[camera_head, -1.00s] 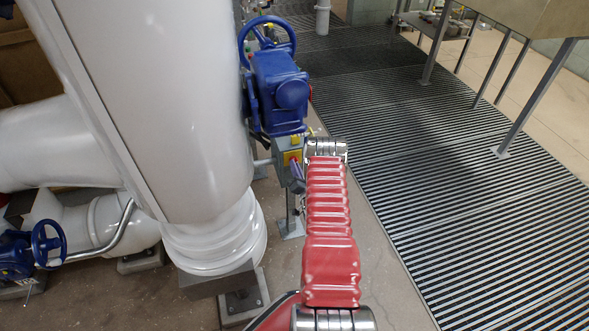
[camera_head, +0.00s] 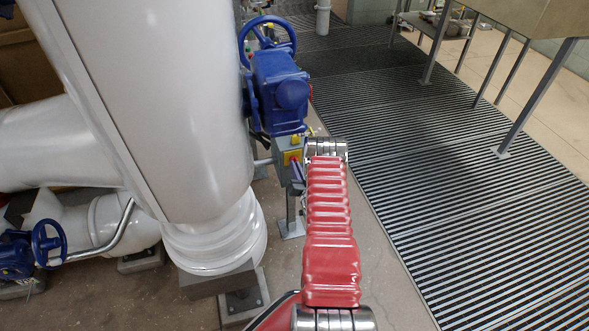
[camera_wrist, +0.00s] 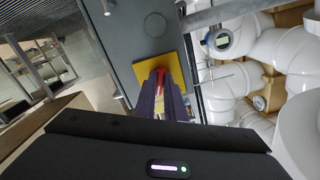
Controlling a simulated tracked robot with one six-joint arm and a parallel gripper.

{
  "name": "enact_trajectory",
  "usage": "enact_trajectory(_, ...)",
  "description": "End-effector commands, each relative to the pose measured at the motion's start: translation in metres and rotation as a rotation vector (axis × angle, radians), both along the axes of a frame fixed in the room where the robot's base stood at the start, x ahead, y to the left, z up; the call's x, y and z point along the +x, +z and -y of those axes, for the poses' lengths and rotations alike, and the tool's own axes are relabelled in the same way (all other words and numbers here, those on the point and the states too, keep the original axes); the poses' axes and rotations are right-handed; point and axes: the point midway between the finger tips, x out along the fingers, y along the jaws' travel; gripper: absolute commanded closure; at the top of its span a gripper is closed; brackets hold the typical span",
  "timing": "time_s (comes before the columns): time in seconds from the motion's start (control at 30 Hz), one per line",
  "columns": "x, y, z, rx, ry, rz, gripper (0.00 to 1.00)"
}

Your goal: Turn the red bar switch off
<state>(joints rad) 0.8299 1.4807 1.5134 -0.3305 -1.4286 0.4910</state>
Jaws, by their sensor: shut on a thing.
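The red bar switch (camera_wrist: 159,74) shows in the wrist view on a yellow square plate (camera_wrist: 175,66) of a grey box (camera_wrist: 135,28). My gripper (camera_wrist: 161,88) has its dark purple fingers closed on the red bar, which is mostly hidden between them. In the head view the red and yellow switch (camera_head: 291,158) shows small on the grey box, just left of the end of my red arm. My gripper (camera_head: 298,172) is partly hidden there behind the arm's metal joint. The exact angle of the bar is hard to tell.
A thick white pipe (camera_head: 165,110) stands close on the left. A blue valve actuator with a handwheel (camera_head: 280,90) sits just above and behind the box. Dark floor grating (camera_head: 430,150) lies open on the right, with metal table legs (camera_head: 535,100) beyond.

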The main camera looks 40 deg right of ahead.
Motion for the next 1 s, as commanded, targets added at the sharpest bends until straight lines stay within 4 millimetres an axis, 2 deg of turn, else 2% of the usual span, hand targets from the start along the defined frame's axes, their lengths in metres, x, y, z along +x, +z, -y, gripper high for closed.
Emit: enact_trajectory(1.0, 0.0039, 0.0056, 0.0008, -0.848, 0.004, -0.449, 1.00)
